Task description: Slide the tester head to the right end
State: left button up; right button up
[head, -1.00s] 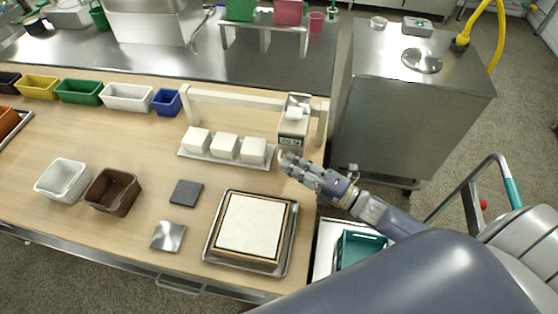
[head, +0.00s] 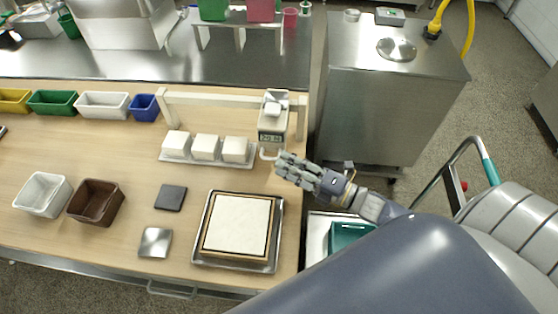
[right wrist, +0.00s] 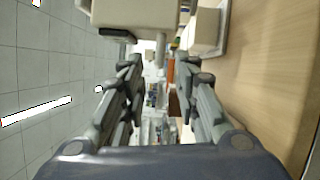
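The tester head (head: 273,122), a pale box with a small display, hangs on the cream rail (head: 215,96) close to the rail's right post (head: 301,115). A small pale handle (head: 268,154) shows under its front. My right gripper (head: 280,165) is just in front of and below the head, by the handle. In the right wrist view the tester head (right wrist: 150,12) fills the top, and my right gripper's fingers (right wrist: 160,65) stand apart with a pale rod between or beyond their tips. I cannot tell whether they touch it. My left gripper is out of view.
A tray of white blocks (head: 249,161) stands left of the gripper under the rail. A framed white slab (head: 238,226) lies in front. A steel cabinet (head: 370,115) stands beyond the table's right edge.

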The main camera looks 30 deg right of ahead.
jog(key=v, duration=0.8)
jog(key=shift+s+d, duration=0.25)
jog(key=shift+s, duration=0.1)
jog(key=s+d+f+m+g+h, duration=0.25)
jog(key=f+m+h, duration=0.35)
jog(key=f, duration=0.7)
jog(key=s+d+f+m+g+h, duration=0.3)
jog(key=f+m, duration=0.5)
jog(key=f, duration=0.6)
jog(key=s+a+f+m+g, duration=0.4)
jog(key=s+f, duration=0.5)
jog(key=s, duration=0.3)
jog(key=s+a+f+m+g+h, duration=0.1)
jog(key=s+a+f+m+g, duration=0.4)
jog(key=s+f, duration=0.5)
jog(key=s+a+m, duration=0.1)
jog(key=s+a, duration=0.1)
jog(key=shift+s+a+f+h, duration=0.2)
jog(key=shift+s+a+h, duration=0.05)
jog(key=shift+h, duration=0.05)
